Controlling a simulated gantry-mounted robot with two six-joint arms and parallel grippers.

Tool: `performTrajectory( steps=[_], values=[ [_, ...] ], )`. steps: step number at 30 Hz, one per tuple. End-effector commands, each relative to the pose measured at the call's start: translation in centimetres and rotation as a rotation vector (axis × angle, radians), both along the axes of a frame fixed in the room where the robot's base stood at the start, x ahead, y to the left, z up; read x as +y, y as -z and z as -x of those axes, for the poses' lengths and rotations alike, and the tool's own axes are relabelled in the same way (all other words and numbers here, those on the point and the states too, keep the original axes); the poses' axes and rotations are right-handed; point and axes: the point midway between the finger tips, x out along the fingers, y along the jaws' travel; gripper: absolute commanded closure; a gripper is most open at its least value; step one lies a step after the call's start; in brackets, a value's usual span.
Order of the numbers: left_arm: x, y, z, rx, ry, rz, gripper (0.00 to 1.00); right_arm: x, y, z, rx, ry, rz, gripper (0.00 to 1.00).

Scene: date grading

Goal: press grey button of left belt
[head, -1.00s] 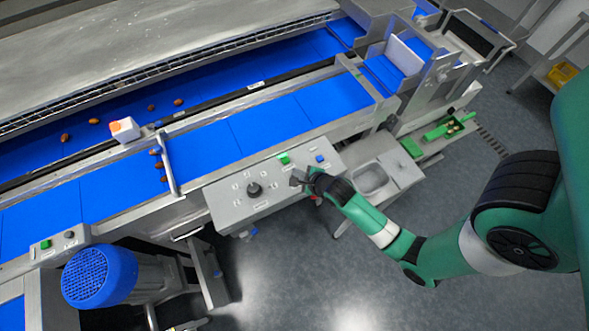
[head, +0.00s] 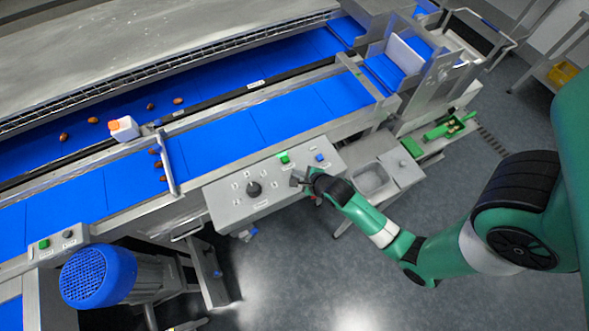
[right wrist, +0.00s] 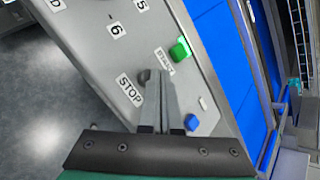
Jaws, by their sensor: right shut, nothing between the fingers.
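My right gripper (head: 297,180) is shut and empty at the right part of the sloped grey control panel (head: 226,205). In the right wrist view its closed fingers (right wrist: 158,82) are over the panel between the STOP and START labels. A grey round button (right wrist: 142,76) shows partly behind the fingertips by STOP; whether they touch it I cannot tell. The panel also has a green button (head: 284,158), a blue button (head: 320,156) and a black knob (head: 254,188). A small box at lower left carries a green button (head: 44,243) and a grey button (head: 68,234). My left gripper is not in view.
A blue belt (head: 215,145) runs behind the panel, with several dates (head: 63,136) on the belt beyond. A white box with an orange top (head: 123,129) stands by a metal gate (head: 171,165). A blue motor (head: 97,276) is at lower left.

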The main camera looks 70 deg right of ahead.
Motion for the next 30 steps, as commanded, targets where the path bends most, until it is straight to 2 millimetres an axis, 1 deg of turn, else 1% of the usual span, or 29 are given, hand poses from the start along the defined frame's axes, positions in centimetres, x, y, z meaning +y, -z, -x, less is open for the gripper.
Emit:
performTrajectory(
  steps=[10,30],
  values=[
    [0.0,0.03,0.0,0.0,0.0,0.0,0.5,-0.01,0.03,-0.01,0.0,0.0,0.0,1.0],
    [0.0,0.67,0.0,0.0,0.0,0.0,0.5,-0.01,0.88,0.0,0.001,0.001,0.0,1.0]
  ],
)
